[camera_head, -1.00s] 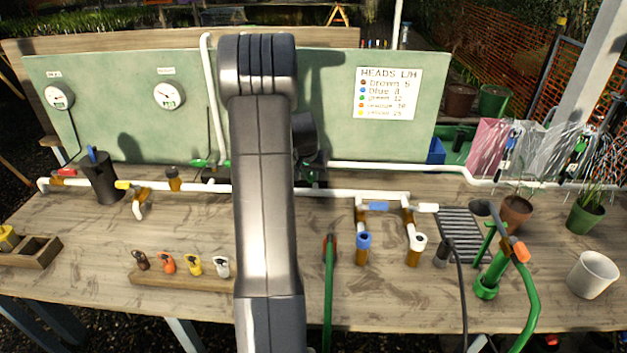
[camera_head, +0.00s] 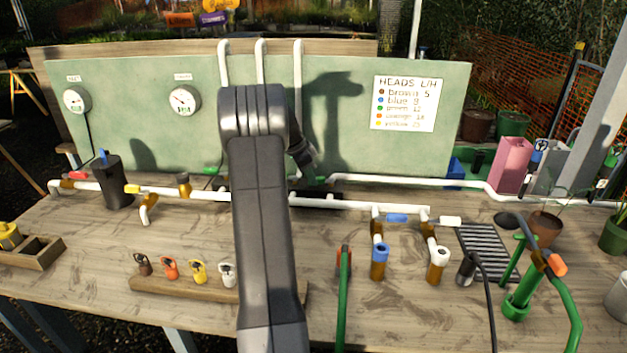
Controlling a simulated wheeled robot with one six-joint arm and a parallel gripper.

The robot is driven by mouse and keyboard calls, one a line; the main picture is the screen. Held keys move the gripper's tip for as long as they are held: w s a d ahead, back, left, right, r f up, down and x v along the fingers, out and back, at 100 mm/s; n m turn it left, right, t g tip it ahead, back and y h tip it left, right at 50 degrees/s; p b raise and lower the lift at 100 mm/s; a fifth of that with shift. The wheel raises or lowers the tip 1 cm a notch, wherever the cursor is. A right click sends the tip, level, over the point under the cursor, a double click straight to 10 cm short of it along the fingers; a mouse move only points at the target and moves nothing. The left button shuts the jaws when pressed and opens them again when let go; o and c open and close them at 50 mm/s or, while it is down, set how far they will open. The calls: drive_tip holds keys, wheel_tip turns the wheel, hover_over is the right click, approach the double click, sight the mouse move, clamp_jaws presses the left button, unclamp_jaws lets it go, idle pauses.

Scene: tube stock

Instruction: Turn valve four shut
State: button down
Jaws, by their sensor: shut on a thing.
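My gripper (camera_head: 309,167), mostly hidden behind my own arm, reaches down at the dark valve box (camera_head: 318,192) at the foot of the green board. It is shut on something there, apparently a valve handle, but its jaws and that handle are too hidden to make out. A bit of green shows at the right end of the box, and another green handle (camera_head: 212,171) lies left of my arm. Other handles on the white pipes are red (camera_head: 78,175), yellow (camera_head: 132,189), blue (camera_head: 397,218) and white (camera_head: 447,221). No valve number is readable.
My arm covers the middle of the bench. A rail (camera_head: 185,287) with several coloured heads lies at the front. A black pot (camera_head: 117,185) stands left. A green hose (camera_head: 344,300), a black grate (camera_head: 485,250) and a green pump (camera_head: 522,292) are to the right.

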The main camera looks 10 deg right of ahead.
drive_tip(key=m, duration=0.1)
drive_tip(key=w+m+g+p, duration=0.1)
drive_tip(key=shift+w+r+m, duration=0.1)
drive_tip(key=shift+w+m, duration=0.2)
drive_tip(key=shift+w+m+g+p, duration=0.5)
drive_tip(key=shift+w+m+p, duration=0.35)
drive_tip(key=shift+m, duration=0.45)
drive_tip(key=shift+s+d, duration=0.1)
drive_tip(key=c, duration=1.4)
unclamp_jaws()
drive_tip(key=shift+o, duration=0.2)
drive_tip(key=v, duration=1.3)
drive_tip(key=shift+r, duration=0.3)
